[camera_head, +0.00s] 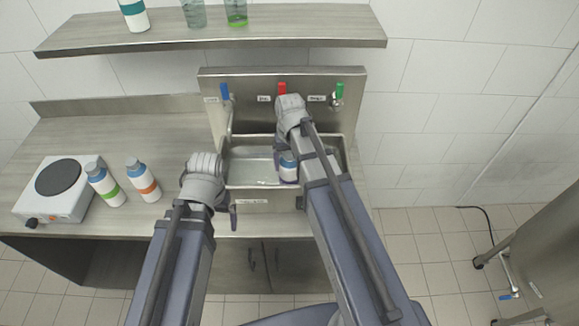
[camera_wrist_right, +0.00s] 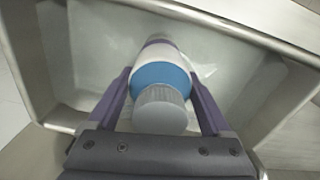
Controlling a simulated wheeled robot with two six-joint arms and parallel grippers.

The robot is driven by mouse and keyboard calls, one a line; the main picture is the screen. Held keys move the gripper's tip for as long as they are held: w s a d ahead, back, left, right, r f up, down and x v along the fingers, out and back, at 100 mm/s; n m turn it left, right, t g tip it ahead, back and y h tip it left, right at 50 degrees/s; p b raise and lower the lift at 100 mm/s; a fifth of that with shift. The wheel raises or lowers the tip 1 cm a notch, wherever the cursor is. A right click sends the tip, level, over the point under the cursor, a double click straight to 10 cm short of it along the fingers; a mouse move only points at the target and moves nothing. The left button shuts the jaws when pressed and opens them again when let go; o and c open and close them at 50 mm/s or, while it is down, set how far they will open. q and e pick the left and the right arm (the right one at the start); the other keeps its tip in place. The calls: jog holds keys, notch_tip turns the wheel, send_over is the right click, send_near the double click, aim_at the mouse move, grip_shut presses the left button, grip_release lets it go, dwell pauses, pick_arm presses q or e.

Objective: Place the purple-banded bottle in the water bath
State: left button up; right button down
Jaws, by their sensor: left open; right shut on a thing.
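The purple-banded bottle (camera_head: 288,168) has a grey cap, a blue shoulder and a white body. It is inside the water bath (camera_head: 237,172), a steel basin in the counter. In the right wrist view the bottle (camera_wrist_right: 161,83) points into the basin (camera_wrist_right: 232,85), with its purple band at the far end. My right gripper (camera_wrist_right: 160,88) is shut on it, one purple finger on each side. In the head view my arm partly hides the bottle and that gripper. My left gripper (camera_head: 233,216) is open and empty at the basin's front left edge, mostly hidden by its wrist.
Blue, red and green taps (camera_head: 282,90) line the back panel. A shelf (camera_head: 280,28) above holds a bottle and glasses.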

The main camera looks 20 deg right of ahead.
jog(key=shift+f, duration=0.1)
grip_release()
notch_tip(320, 180, up, 12)
jog(key=p, duration=1.2)
jog(key=shift+r, duration=0.2)
jog(key=shift+f, duration=0.15)
notch_tip(320, 180, down, 12)
jog(key=b, duration=1.2)
